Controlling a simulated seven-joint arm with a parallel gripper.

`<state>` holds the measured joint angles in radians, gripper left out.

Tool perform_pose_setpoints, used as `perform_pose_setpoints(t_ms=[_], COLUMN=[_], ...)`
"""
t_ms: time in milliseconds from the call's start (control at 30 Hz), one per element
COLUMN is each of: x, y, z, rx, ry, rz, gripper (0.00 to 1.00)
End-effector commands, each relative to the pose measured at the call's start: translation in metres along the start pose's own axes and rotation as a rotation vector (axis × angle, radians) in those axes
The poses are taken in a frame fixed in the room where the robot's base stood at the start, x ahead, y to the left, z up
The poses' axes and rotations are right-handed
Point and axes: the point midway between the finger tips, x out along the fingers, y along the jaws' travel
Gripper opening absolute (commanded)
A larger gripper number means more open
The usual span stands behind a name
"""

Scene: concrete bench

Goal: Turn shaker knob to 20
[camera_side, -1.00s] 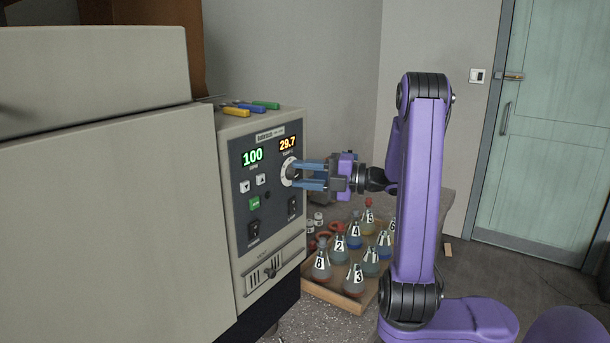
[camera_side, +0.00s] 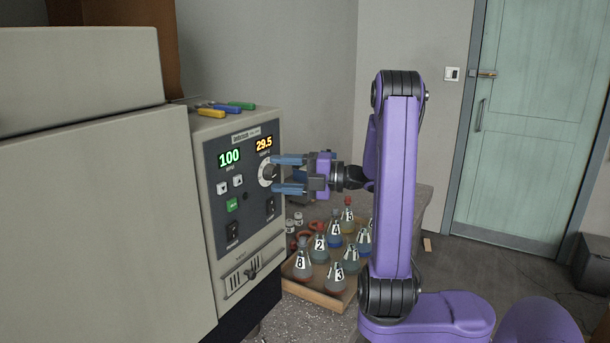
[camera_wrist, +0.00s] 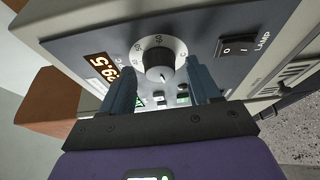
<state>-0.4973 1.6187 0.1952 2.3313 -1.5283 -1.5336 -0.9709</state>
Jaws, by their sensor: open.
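The shaker (camera_side: 245,245) has a dark front panel with a green display (camera_side: 229,157) reading 100 and an orange display (camera_side: 264,144) reading 29.5. The round knob (camera_wrist: 159,56) has a grey grip on a pale numbered dial; it also shows in the side view (camera_side: 265,173), partly hidden by my gripper. My gripper (camera_side: 275,174) is open, its blue fingers pointing at the panel. In the wrist view, the fingers (camera_wrist: 159,66) stand on either side of the knob, with a visible gap to its grip on both sides.
A lamp switch (camera_wrist: 240,47) is beside the knob. Arrow buttons (camera_side: 230,184), a green button (camera_side: 232,204) and rocker switches are on the panel. Numbered flasks stand in a wooden tray (camera_side: 318,299) below my gripper. Coloured tools (camera_side: 226,107) lie on the shaker's top.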

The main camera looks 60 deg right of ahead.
Motion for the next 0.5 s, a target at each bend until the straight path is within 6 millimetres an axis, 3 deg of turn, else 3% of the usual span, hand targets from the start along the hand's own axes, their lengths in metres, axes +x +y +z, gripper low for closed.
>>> perform_pose_setpoints(t_ms=[167,500], x=[-0.023,-0.095], y=[0.0,0.0], z=[0.002,0.002], rx=[0.0,0.0], ry=[-0.007,-0.01], rz=[0.0,0.0], gripper=[0.62,0.62])
